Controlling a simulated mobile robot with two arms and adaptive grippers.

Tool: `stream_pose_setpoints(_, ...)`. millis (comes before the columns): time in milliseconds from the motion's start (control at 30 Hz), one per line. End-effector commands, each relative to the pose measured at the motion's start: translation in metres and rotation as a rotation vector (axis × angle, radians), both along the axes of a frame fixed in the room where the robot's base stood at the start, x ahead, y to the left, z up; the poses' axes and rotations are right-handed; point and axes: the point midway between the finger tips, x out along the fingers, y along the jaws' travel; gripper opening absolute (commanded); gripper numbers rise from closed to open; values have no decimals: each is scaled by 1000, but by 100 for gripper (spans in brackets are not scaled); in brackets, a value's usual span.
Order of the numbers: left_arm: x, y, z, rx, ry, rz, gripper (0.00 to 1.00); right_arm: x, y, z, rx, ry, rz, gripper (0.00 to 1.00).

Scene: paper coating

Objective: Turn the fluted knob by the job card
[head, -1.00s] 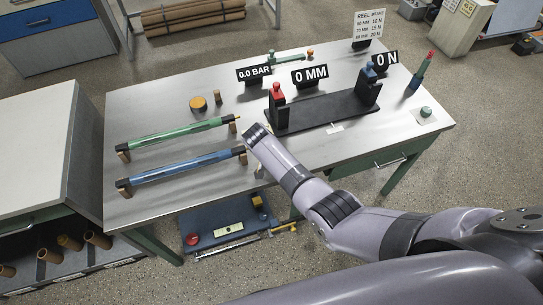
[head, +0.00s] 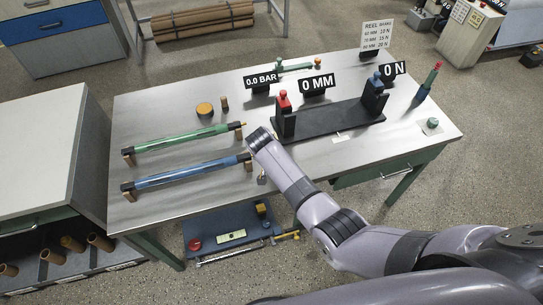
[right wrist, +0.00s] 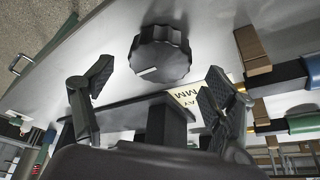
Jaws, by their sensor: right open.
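The black fluted knob (right wrist: 160,55) with a white pointer line stands on the metal bench top in the right wrist view. A card (right wrist: 188,97) with partly hidden print, "AY" and "MM" legible, lies just beyond my right finger side. My right gripper (right wrist: 158,78) is open and empty, its two fingers spread to the left and right of the knob. I cannot tell whether either finger touches it. In the head view the right arm's wrist (head: 260,140) covers the bench near the tube ends, and the knob is hidden there. My left gripper is not in view.
A green tube (head: 185,139) and a blue tube (head: 190,172) rest on wooden supports left of the wrist. A black stand (head: 325,120) with red-topped and blue-topped posts is to the right. Display signs read 0.0 BAR, 0 MM (head: 317,85) and 0 N. A reel brake sign (head: 377,37) stands behind.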

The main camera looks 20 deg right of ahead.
Motion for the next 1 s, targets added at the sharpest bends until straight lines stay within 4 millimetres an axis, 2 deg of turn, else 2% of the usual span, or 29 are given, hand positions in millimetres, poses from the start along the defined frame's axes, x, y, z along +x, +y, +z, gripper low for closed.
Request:
stream_pose_setpoints(300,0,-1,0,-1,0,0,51,-16,16,55,3,-4,0,78)
stream_pose_setpoints(500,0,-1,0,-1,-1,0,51,-24,22,79,-1,-1,0,78)
stream_pose_setpoints(633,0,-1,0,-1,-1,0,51,-26,24,85,-1,1,0,78)
stream_pose_setpoints(1000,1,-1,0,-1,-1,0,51,-26,24,85,-1,1,0,78)
